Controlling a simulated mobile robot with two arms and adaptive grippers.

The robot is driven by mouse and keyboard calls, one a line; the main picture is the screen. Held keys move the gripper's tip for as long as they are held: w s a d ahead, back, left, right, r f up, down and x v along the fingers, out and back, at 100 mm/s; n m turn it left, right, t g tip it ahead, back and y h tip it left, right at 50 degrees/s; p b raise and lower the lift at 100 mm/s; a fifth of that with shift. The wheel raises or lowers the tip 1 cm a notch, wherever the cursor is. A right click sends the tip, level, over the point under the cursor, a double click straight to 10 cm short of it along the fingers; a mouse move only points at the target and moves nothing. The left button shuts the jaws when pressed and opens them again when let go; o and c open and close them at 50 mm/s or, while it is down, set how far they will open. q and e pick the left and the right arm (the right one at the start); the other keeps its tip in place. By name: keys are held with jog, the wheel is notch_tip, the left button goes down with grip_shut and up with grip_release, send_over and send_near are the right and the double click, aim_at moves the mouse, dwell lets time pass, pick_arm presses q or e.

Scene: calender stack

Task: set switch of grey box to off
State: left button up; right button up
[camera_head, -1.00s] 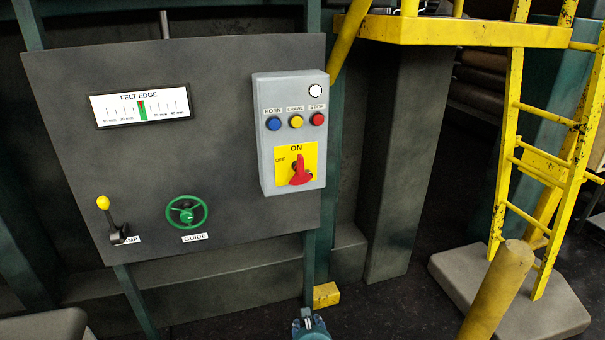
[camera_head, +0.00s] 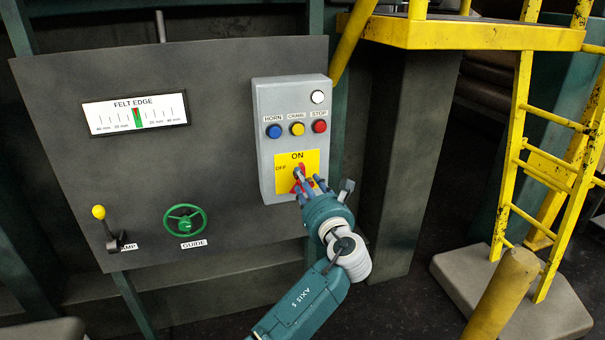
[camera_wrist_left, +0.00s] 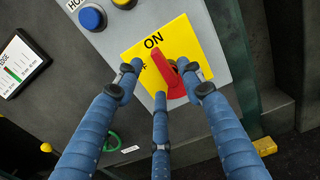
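The grey box (camera_head: 262,135) is mounted on the dark panel. Its yellow plate (camera_head: 283,182) reads ON at the top and OFF at the left. In the left wrist view, the red switch handle (camera_wrist_left: 163,66) points towards ON. My left gripper (camera_head: 306,183) is in front of the switch and partly hides it in the head view. Its blue fingers (camera_wrist_left: 162,82) are spread open around the handle, two on its sides and one below. I cannot tell whether any finger touches it. My right gripper is not in view.
Above the switch are blue (camera_head: 274,131), yellow (camera_head: 297,129) and red (camera_head: 320,126) buttons and a white one (camera_head: 318,97). A green handwheel (camera_head: 185,219) and yellow-knobbed lever (camera_head: 99,212) are on the panel to the left. A yellow ladder (camera_head: 517,150) stands at right.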

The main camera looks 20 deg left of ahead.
pick_arm(q)
jog(key=shift+x, duration=1.65)
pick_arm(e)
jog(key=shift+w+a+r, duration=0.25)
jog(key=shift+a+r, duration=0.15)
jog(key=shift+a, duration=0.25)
